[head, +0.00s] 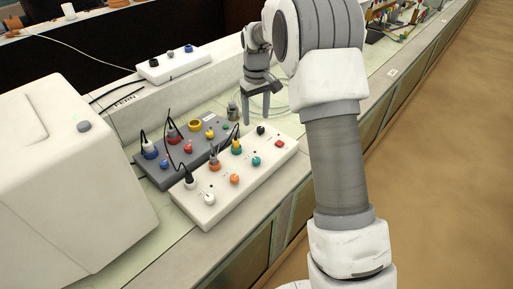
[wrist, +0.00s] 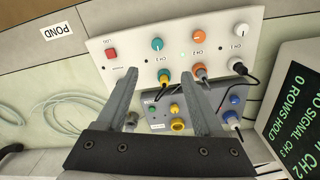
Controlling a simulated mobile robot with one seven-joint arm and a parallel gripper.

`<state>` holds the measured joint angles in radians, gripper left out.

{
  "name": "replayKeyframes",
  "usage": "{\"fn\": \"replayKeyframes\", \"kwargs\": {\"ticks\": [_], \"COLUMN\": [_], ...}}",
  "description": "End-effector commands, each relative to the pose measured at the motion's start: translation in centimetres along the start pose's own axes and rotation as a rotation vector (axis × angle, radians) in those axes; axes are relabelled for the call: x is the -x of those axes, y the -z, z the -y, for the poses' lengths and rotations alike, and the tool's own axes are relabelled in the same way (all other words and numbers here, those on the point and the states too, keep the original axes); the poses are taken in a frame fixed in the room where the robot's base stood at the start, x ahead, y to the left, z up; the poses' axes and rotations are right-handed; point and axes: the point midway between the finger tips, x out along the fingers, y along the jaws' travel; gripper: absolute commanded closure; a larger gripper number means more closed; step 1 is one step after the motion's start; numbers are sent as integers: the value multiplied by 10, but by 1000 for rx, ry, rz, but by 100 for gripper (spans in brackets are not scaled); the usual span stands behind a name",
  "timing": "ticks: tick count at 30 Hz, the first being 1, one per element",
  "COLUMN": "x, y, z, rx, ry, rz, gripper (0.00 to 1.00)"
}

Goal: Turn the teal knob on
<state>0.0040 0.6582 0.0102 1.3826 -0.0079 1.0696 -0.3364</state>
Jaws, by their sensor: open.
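The teal knob (wrist: 156,44) sits on the white box (head: 222,205). It also shows in the head view (head: 256,161), on the front row between an orange knob (head: 234,179) and a red square button (head: 280,143). My gripper (head: 257,121) is open and empty, pointing down above the back right of the boxes. In the wrist view my gripper (wrist: 158,76) has its two fingers wide apart. The teal knob shows beyond the fingertips, roughly midway between them and not touched. A yellow-based plug (wrist: 164,76) on the white box shows between the fingers.
A grey box (head: 172,180) with several knobs and plugged cables stands behind the white box. A white knob (head: 209,198) is at its near end. A large white casing (head: 60,170) stands at left. A screen (wrist: 295,110) shows in the wrist view. Coiled tubing (wrist: 65,118) lies on the bench.

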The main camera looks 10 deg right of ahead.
Motion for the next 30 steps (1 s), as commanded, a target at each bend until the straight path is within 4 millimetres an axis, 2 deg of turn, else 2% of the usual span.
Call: {"fn": "replayKeyframes", "kwargs": {"ticks": [3, 11, 14, 30], "x": [-20, -40, -56, -170], "y": [9, 13, 12, 8], "z": [-3, -4, -4, -2], "rx": [16, 24, 24, 24], "ry": [9, 12, 12, 12], "rz": [22, 31, 33, 32], "gripper": [31, 31, 31, 31]}}
